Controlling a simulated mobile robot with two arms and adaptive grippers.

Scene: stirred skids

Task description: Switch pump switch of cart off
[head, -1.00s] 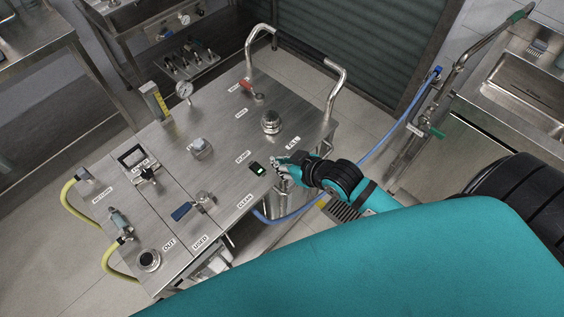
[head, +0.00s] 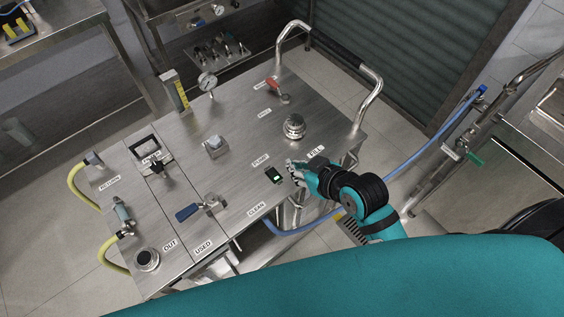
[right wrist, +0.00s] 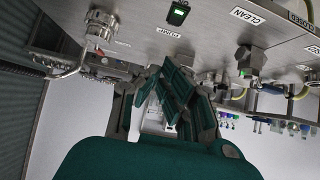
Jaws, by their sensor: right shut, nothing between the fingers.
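The cart (head: 235,150) is a steel skid with a flat labelled top. Its pump switch (head: 273,174) is a small black rocker with a green part, beside the PUMP label near the front edge. In the right wrist view the switch (right wrist: 178,12) shows a bright green face with a pale mark, at the top of the picture. My right gripper (head: 293,168) is shut and empty, just right of the switch; I see no clear contact. Its dark green fingers (right wrist: 172,92) show below the switch in the right wrist view. My left gripper is not in view.
Around the switch are a round filler cap (head: 294,126), a blue-handled valve (head: 187,212), a red-handled valve (head: 277,91) and a gauge (head: 208,81). A bent handle (head: 370,98) rises at the right end. A blue hose (head: 425,140) runs right of the cart.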

